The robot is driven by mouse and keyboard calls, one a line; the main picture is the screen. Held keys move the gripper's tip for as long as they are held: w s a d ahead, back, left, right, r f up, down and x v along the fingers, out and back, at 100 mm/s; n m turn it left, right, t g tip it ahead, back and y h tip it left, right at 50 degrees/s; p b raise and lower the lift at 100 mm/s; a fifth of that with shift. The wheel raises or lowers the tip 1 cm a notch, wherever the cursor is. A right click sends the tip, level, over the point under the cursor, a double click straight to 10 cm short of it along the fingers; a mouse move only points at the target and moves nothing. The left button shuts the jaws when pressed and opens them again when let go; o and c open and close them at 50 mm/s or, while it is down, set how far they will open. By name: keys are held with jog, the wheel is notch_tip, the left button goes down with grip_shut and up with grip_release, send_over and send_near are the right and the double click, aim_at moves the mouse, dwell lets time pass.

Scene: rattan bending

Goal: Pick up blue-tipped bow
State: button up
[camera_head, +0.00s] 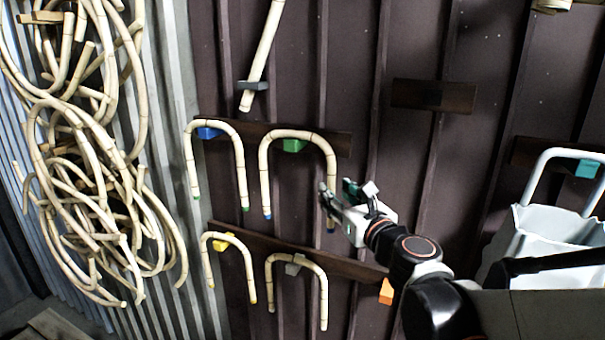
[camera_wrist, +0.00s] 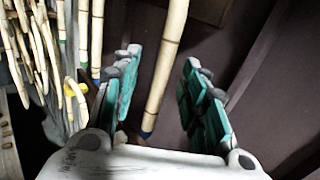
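The blue-tipped bow (camera_head: 300,134) is a pale rattan arch hanging over a green block (camera_head: 294,146) on the upper left rack. Its two legs point down and end in blue tips. My gripper (camera_head: 338,194) is at the lower part of its right leg. In the wrist view my gripper (camera_wrist: 162,92) is open, with teal-padded fingers apart. The bow's right leg (camera_wrist: 167,55) shows in the gap between them, with its blue tip low near the palm. Clear space shows between the leg and the right finger. I cannot tell whether the left finger touches it.
A green-tipped bow (camera_head: 217,126) hangs close on the left over a blue block. Two more bows, one yellow-tipped (camera_head: 227,239) and one (camera_head: 298,261) over a grey block, hang below. Tangled rattan (camera_head: 95,170) fills the left. A white bucket (camera_head: 545,235) is at right.

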aim_at(332, 190)
jog(key=shift+p+x, duration=0.45)
jog(key=shift+x, duration=1.85)
jog(key=shift+d+f, duration=0.1)
jog(key=shift+f, duration=0.05)
grip_shut()
